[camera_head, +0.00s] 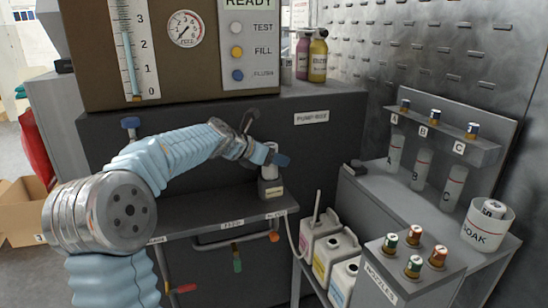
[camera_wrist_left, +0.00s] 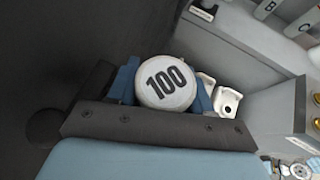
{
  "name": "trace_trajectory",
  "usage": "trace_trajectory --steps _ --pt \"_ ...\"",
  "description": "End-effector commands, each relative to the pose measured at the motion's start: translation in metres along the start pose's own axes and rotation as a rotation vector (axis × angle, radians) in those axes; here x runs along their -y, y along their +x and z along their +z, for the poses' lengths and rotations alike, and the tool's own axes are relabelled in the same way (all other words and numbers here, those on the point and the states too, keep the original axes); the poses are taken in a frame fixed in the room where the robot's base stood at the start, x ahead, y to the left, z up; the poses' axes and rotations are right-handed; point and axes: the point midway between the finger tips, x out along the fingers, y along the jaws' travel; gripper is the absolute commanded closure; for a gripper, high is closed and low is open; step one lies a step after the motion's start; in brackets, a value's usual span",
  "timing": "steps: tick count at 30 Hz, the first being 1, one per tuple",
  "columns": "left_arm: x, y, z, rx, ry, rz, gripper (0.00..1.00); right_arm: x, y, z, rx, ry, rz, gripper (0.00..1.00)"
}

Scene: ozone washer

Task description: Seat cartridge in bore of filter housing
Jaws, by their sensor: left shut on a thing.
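My left gripper (camera_head: 268,156) reaches over the small shelf from the left and is shut on a white cartridge (camera_head: 269,172). In the head view the dark filter housing (camera_head: 271,190), with a pale label, stands on the shelf directly below the cartridge. The cartridge's lower end meets the housing's top in the picture; how deep it sits in the bore cannot be told. My right gripper is not in view.
The grey shelf (camera_head: 215,213) is clear left of the housing. White jugs (camera_head: 328,250) stand to the lower right. A "SOAK" cup (camera_head: 487,225) holding another round white piece and a nozzle block (camera_head: 385,285) are farther right. The dark pump box (camera_head: 330,135) rises behind.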

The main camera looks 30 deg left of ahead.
Motion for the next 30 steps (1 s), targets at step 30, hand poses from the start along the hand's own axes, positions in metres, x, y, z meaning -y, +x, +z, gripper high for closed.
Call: trace_trajectory --steps 30 --pt "-0.0003 0.003 -0.0055 0.0 0.0 0.0 0.88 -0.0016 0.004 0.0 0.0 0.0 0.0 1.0"
